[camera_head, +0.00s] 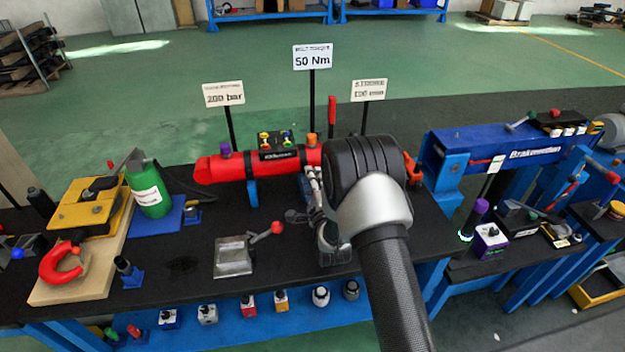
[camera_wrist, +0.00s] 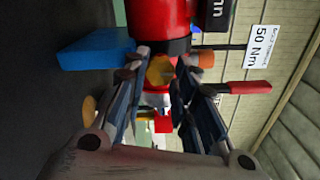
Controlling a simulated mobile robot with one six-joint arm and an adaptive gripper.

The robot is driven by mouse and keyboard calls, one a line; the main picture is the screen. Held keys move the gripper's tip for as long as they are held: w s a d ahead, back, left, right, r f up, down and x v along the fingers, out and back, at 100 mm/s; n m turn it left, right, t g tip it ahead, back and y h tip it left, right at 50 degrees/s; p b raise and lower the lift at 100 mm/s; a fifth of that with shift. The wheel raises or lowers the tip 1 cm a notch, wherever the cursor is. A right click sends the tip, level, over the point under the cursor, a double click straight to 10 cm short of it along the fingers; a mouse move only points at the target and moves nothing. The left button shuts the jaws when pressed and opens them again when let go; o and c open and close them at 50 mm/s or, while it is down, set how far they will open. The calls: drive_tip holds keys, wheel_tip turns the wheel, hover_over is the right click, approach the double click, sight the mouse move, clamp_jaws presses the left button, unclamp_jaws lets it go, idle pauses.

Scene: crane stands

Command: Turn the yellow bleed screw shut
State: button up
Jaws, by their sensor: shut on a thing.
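The red cylinder (camera_head: 225,170) lies across the bench, and its near part also shows in the wrist view (camera_wrist: 160,15). The yellow bleed screw (camera_wrist: 160,70) shows as a rounded yellow-orange end beside the cylinder's black band. My gripper (camera_wrist: 162,72) has its fingertips on either side of this screw and is shut on it. In the head view my gripper (camera_head: 314,182) is at the near side of the cylinder, partly behind my own wrist. The screw cannot be made out there. How far it is turned cannot be told.
An orange cap (camera_head: 311,139) and a black block (camera_head: 279,153) with coloured knobs sit on the cylinder. A red upright handle (camera_head: 332,112) stands close behind. A grey block with a red-knobbed lever (camera_head: 235,257) is on the bench, left of my gripper. Signs rise behind.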

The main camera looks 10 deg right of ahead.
drive_tip(key=o, duration=1.1)
drive_tip(key=s, duration=1.2)
